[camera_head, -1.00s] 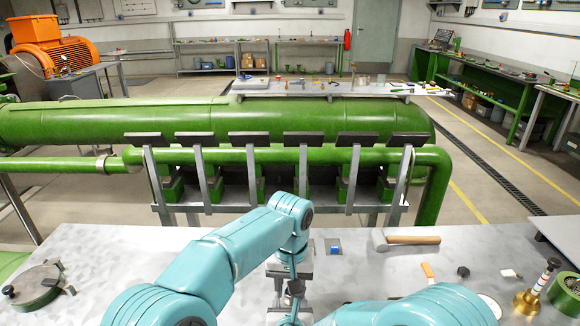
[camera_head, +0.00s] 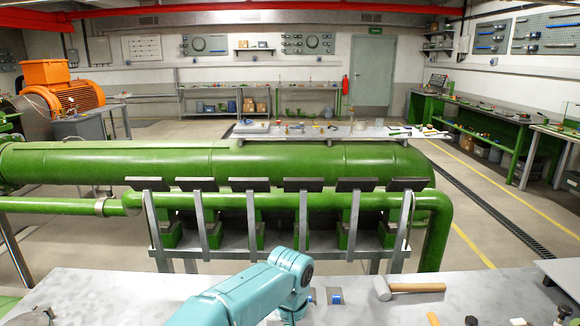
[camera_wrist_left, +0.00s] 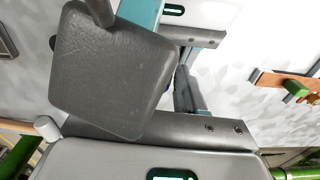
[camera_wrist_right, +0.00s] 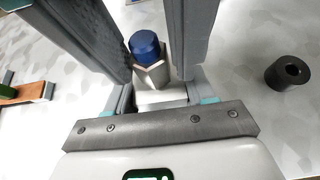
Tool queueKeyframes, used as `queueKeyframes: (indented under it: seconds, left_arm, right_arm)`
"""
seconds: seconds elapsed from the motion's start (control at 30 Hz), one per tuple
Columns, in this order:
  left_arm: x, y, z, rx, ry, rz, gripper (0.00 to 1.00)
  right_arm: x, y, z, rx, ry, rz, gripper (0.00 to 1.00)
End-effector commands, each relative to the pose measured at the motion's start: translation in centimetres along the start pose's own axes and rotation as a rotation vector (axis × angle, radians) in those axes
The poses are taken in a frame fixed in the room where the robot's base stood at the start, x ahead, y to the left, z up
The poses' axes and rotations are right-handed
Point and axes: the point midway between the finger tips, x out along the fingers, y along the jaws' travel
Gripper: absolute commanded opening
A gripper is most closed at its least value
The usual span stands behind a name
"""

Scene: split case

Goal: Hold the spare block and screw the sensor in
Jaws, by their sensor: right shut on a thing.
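In the right wrist view my right gripper (camera_wrist_right: 148,25) has its two grey fingers close on either side of a blue-capped sensor (camera_wrist_right: 145,43) with an angular metal body. A pale block-like part (camera_wrist_right: 157,90) shows below it; whether they are joined is unclear. In the left wrist view a large dark grey pad (camera_wrist_left: 112,75) fills the foreground. It covers much of my left gripper (camera_wrist_left: 180,88), so its jaw opening and any held block are hidden. In the head view my left arm reaches over the bench; both grippers are below the frame or hidden.
The head view shows a hammer (camera_head: 405,289) on the grey bench (camera_head: 90,288). A small blue-and-grey part (camera_head: 335,296) lies left of it. A black hollow cylinder (camera_wrist_right: 288,73) stands right of my right gripper. A green pipe rack (camera_head: 280,202) stands behind the bench.

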Motion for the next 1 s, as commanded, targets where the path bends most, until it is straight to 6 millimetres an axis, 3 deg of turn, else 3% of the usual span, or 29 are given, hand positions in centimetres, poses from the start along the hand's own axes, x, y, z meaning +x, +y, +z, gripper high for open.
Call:
queueKeyframes:
  seconds: [0.17, 0.7, 1.0]
  left_arm:
    - [-0.4, 0.0, -0.1, 0.000, 0.002, 0.001, 0.38]
    - [-5.8, 0.0, 0.0, 0.000, 0.002, 0.000, 0.38]
    - [-6.0, 0.0, 0.0, 0.000, 0.000, 0.000, 0.38]
  right_arm:
    - [0.0, 0.0, 0.0, 0.000, 0.000, 0.000, 0.14]
    - [0.0, 0.0, 0.0, 0.000, 0.000, 0.000, 0.14]
    - [0.0, 0.0, 0.0, 0.000, 0.000, 0.000, 0.14]
